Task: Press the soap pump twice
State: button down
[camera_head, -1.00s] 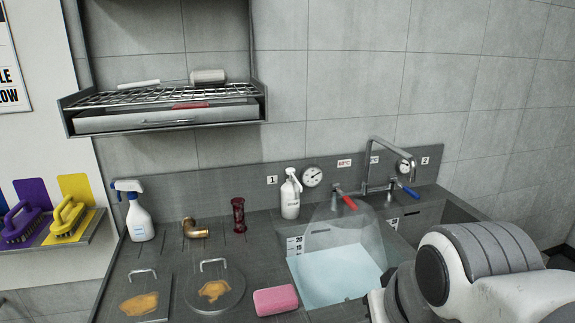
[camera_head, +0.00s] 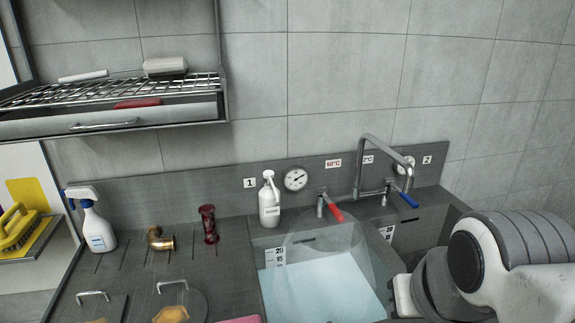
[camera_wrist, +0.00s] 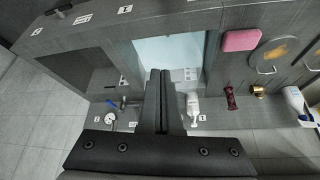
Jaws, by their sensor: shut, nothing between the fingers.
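The soap pump is a white bottle (camera_head: 269,203) with a pump top, standing upright at the back of the counter under the "1" label, left of the round gauge. It also shows in the wrist view (camera_wrist: 193,108), just right of my fingers. My gripper (camera_wrist: 160,75) shows in the wrist view with its two dark fingers together and nothing between them. It is apart from the bottle in that picture; its height over the sink cannot be told. In the head view only my arm shows at the lower right, and my fingers are out of the picture.
A sink basin (camera_head: 318,285) with pale blue water lies in front of the bottle. A tap (camera_head: 362,150) with red and blue levers rises right of it. A brass elbow (camera_head: 160,240), dark red fitting (camera_head: 208,224) and spray bottle (camera_head: 92,222) stand left. A rack (camera_head: 110,105) hangs above.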

jog(key=shift+w+d, duration=0.1)
dwell(0.3)
jog(key=w+a+r+m+y+p, duration=0.1)
jog(key=w+a+r+p, duration=0.3)
jog(key=w, duration=0.6)
jog(key=w+a+r+m+t+y+p, duration=0.15)
jog(key=w+r, duration=0.35)
jog(key=w, duration=0.5)
jog(key=w+a+r+p, duration=0.3)
jog(key=w+r+p, duration=0.15)
jog(key=w, duration=0.55)
jog(key=w+a+f+p, duration=0.2)
jog(key=w+a+f, duration=0.1)
jog(key=w, duration=0.4)
jog(key=w+a+f+m+t+p, duration=0.1)
jog(key=w+a+f+p, duration=0.1)
jog(key=w+a, duration=0.4)
jog(key=w+a+f+m+p, duration=0.1)
jog(key=w+a+f, duration=0.3)
jog(key=w, duration=0.6)
jog(key=shift+a+f+y+p, duration=0.2)
jog(key=shift+a+y+p, duration=0.3)
jog(key=shift+p, duration=0.35)
